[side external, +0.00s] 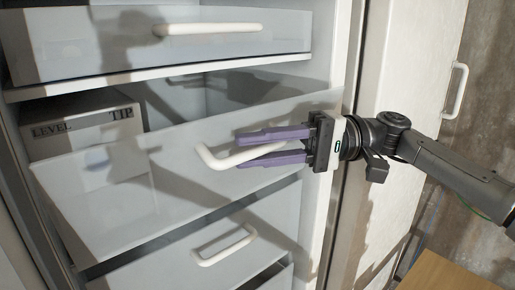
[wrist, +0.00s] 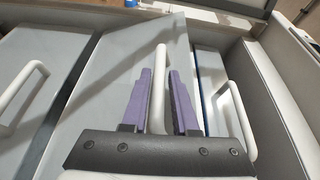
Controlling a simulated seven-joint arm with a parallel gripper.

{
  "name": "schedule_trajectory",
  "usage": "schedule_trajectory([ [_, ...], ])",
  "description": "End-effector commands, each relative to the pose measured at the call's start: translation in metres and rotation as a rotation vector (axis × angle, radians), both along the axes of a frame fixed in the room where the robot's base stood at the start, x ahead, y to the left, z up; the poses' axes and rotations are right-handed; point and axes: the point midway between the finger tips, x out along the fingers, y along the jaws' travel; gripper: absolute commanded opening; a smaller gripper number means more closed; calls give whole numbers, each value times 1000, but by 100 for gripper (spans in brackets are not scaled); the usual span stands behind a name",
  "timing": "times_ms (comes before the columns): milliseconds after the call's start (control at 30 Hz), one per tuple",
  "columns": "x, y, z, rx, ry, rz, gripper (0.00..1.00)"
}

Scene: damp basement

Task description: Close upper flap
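A pale grey front panel (side external: 120,180) with a white bar handle (side external: 210,159) stands tilted outward from the white cabinet, open at its top. Above it is another grey panel (side external: 70,45) with its own white handle (side external: 207,29); it looks closed or nearly so. I cannot tell for certain which one is the upper flap. My gripper (side external: 243,148) has purple fingers, spread one above the other at the tilted panel's handle. In the wrist view my gripper (wrist: 160,90) has this handle (wrist: 158,100) between its fingers, with narrow gaps; firm contact does not show.
A box (side external: 85,130) marked LEVEL and TIP sits behind the tilted panel. A lower panel (side external: 180,250) with a handle (side external: 224,246) is below. The open cabinet door (side external: 400,100) stands right, behind my arm. A wooden surface (side external: 450,275) is at bottom right.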

Motion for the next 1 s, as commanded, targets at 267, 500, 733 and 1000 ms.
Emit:
schedule_trajectory([
  [267,0,0,-1,-1,3,0,30],
  [500,9,-20,-1,-3,4,-3,30],
  [733,28,-67,-1,-1,2,-5,30],
  [1000,45,-112,-2,-1,2,-3,30],
])
